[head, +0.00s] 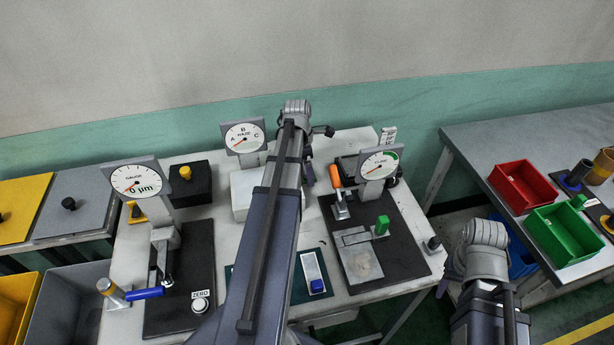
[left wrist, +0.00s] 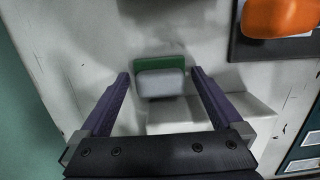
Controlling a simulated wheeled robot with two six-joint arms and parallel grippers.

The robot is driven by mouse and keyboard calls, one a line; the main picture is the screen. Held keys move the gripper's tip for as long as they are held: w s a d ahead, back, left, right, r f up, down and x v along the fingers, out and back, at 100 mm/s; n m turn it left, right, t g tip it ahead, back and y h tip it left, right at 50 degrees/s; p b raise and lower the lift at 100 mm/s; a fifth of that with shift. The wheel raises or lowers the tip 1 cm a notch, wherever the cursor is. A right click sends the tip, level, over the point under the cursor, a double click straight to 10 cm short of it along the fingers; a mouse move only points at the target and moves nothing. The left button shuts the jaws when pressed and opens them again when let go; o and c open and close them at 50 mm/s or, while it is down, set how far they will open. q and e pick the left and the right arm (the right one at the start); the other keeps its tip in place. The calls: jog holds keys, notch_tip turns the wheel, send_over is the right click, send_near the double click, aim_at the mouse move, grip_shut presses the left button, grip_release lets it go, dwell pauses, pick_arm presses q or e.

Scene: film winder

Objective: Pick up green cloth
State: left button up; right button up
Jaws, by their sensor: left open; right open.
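The green cloth (left wrist: 160,63) shows in the left wrist view as a small green piece on the pale bench, with a grey-white block-like part against its lower side. My left gripper (left wrist: 160,76) is open, with its two dark fingers on either side of the cloth and a gap to each. I cannot tell how high the fingers are above it. In the head view my left arm hides the cloth and most of this gripper. My right gripper (head: 484,242) is at the right, off the bench's right edge, away from the cloth; its fingertips are not clear.
A white box (left wrist: 225,116) stands close to the cloth. An orange handle (head: 335,176) rises from a dark plate to the right. Dial gauges (head: 136,181) stand along the bench. A red bin (head: 523,186) and a green bin (head: 563,235) sit on the right table.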

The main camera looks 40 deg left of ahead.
pick_arm(q)
jog(key=shift+c, duration=0.2)
jog(key=c, duration=1.1)
jog(key=shift+c, duration=0.2)
jog(key=shift+r, duration=0.1)
notch_tip(320, 180, up, 10)
jog(key=p, duration=1)
